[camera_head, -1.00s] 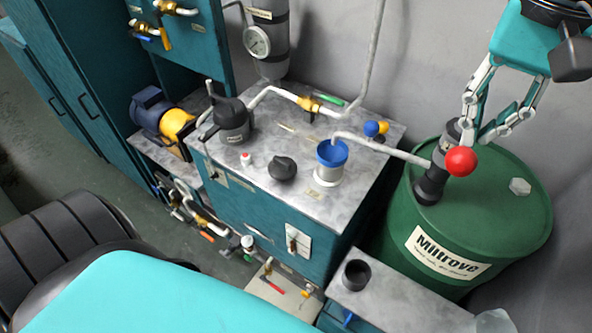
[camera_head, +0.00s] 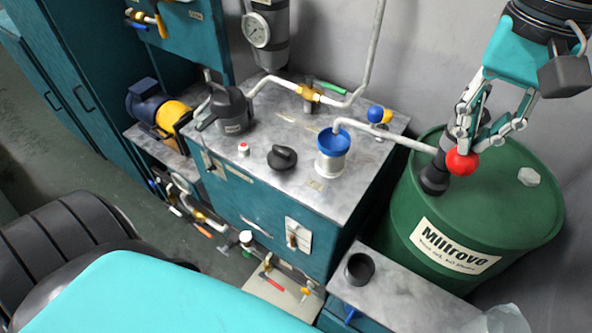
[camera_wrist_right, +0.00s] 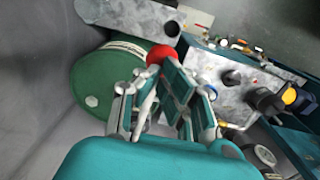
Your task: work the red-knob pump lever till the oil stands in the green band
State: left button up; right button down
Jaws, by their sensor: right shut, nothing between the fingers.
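The red knob (camera_head: 462,163) of the pump lever is beside the dark pump (camera_head: 434,178), which stands on the green drum (camera_head: 500,205). My right gripper (camera_head: 468,146) is shut and empty, its fingertips just above and behind the knob; I cannot tell whether they touch it. In the right wrist view, the knob (camera_wrist_right: 159,55) shows just beyond the fingers. A pale pipe (camera_head: 385,135) runs from the pump to a blue funnel (camera_head: 332,144) on the tank top (camera_head: 310,185). No oil level or green band can be made out. My left gripper is not in view.
A black cap (camera_head: 282,157), a dark filler unit (camera_head: 232,110) and brass valve piping (camera_head: 310,94) sit on the tank top. A pressure gauge (camera_head: 257,30) hangs behind. A grey stand with a black cup (camera_head: 360,268) is in front of the drum.

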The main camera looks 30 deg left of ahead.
notch_tip(320, 180, down, 10)
jog(key=b, duration=0.6)
jog(key=shift+r+b, duration=0.25)
jog(key=shift+b, duration=0.05)
jog(key=shift+r, duration=0.1)
notch_tip(320, 180, up, 15)
jog(key=p, duration=1.1)
notch_tip(320, 180, down, 15)
jog(key=b, duration=1.1)
